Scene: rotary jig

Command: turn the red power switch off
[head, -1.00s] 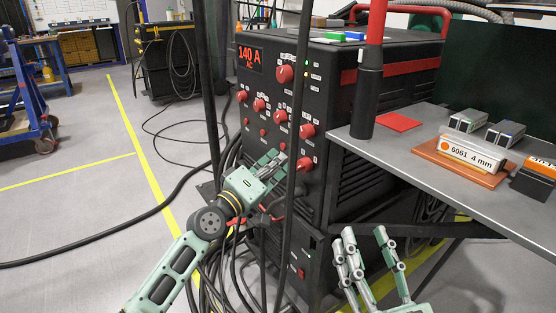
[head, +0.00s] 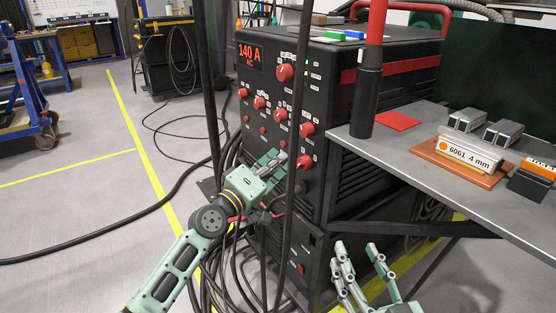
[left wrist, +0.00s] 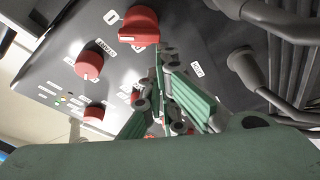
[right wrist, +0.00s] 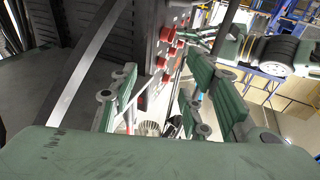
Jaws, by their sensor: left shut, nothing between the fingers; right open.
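The welding machine (head: 330,90) has a dark front panel with several red knobs. A red rotary knob (head: 305,162) sits low at the panel's right side. In the left wrist view a red knob (left wrist: 138,25) has a label marked "I" beside it; it looks like the power switch. My left gripper (head: 277,158) is shut and empty, just left of that lower knob; I cannot tell if it touches it. The left wrist view shows its fingertips (left wrist: 165,60) close to the knob. My right gripper (head: 358,248) is open and empty, low in front of the machine, below the shelf.
A grey shelf (head: 420,150) on the right carries a red pad (head: 398,121), small boxes and a labelled block (head: 470,153). Cables lie on the floor at left. A small red switch (head: 300,270) is on the lower unit.

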